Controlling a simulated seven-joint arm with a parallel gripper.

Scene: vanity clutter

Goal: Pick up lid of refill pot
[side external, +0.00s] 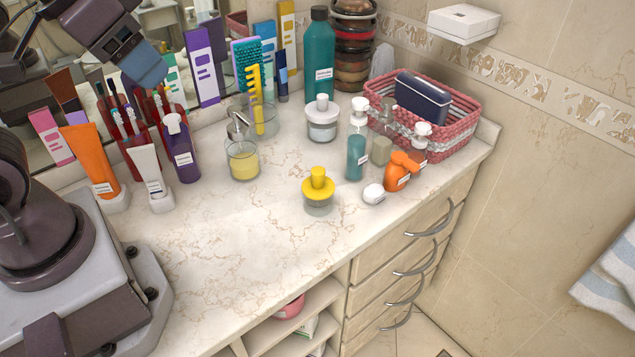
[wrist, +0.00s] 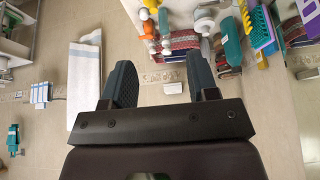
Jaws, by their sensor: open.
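Two lidded pots stand on the counter (side external: 215,260) in the side view. One is a clear jar with a yellow knobbed lid (side external: 319,187), near the middle. The other is a pale jar with a white knobbed lid (side external: 322,106), farther back. No readable label tells which is the refill pot. Both lids sit on their jars. My gripper (wrist: 162,82) is open and empty in the wrist view, its two dark fingers apart. In the side view my gripper (side external: 146,68) is raised at the upper left, well away from both pots.
A soap dispenser (side external: 242,150), teal pump bottle (side external: 357,140), orange bottle (side external: 401,170) and white round item (side external: 374,194) stand around the pots. A pink basket (side external: 455,130) is at the back right. Tubes and bottles crowd the left. The front counter is clear.

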